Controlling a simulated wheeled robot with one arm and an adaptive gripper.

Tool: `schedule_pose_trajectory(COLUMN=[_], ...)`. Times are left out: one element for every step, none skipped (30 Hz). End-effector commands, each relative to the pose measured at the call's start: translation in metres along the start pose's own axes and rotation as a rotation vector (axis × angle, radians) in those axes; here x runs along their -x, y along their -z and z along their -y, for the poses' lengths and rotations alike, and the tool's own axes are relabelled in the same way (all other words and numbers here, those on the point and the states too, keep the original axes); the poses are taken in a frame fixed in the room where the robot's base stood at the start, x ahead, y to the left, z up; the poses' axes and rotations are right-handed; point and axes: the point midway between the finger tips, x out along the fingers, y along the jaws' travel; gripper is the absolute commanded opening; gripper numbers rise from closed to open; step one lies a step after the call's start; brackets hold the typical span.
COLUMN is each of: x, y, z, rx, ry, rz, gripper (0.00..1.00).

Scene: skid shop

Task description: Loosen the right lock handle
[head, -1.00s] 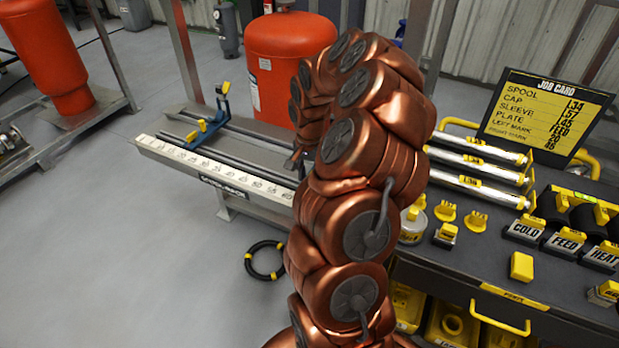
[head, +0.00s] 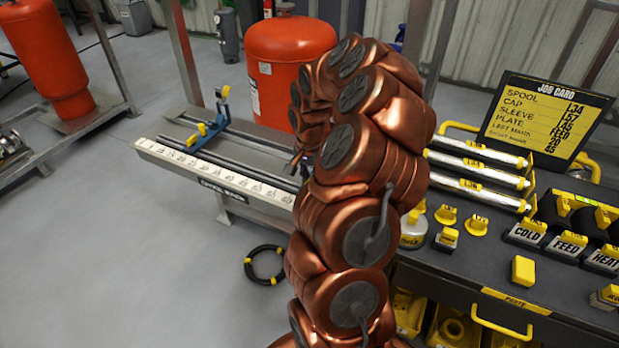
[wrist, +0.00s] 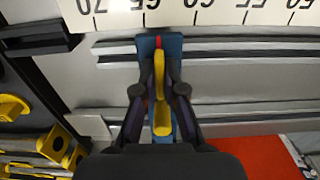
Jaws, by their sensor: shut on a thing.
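The right lock handle (wrist: 161,118) is a yellow lever on a blue carriage (wrist: 176,43) in the wrist view. A red mark shows at the carriage's scale end. In the head view my copper arm hides this carriage. Another blue carriage with yellow parts (head: 207,133) stands further left on the same rail bench.
The scaled bench (head: 165,160) runs left of my arm. A red tank (head: 289,55) stands behind it. A black ring (head: 264,265) lies on the floor. At right, a dark cart top (head: 480,255) carries silver spools, yellow-topped parts and a job card (head: 545,115).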

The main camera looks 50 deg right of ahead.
Motion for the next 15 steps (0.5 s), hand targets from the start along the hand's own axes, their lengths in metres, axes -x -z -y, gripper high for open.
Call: schedule_pose_trajectory(x=[-0.0015, -0.0017, -0.0020, -0.0020, -0.0020, -0.0019, -0.0020, -0.0020, -0.0020, -0.0020, -0.0019, -0.0019, -0.0018, -0.0018, -0.0018], y=[0.0002, 0.0003, 0.0004, 0.0005, 0.0005, 0.0003, 0.0003, 0.0002, 0.0001, 0.0002, 0.0002, 0.0002, 0.0002, 0.0002, 0.0002], z=[0.0004, 0.0004, 0.0003, 0.0002, 0.0002, 0.0003, 0.0004, 0.0004, 0.0005, 0.0005, 0.0005, 0.0006, 0.0006, 0.0007, 0.0008], rx=[-0.008, -0.014, -0.023, -0.029, -0.035, -0.044, -0.050, -0.057, -0.066, -0.072, -0.078, -0.086, -0.092, -0.099, -0.108], ry=[0.002, 0.001, 0.001, 0.001, 0.001, 0.002, 0.002, 0.002, 0.003, 0.003, 0.003, 0.003, 0.003, 0.003, 0.004], rz=[-0.001, -0.001, -0.001, -0.002, -0.002, -0.001, -0.001, -0.001, -0.001, -0.001, -0.001, -0.001, -0.002, -0.002, -0.002], gripper=[0.00, 0.00, 0.00, 0.00, 0.00, 0.00, 0.00, 0.00, 0.00, 0.00, 0.00, 0.00, 0.00, 0.00, 0.00])
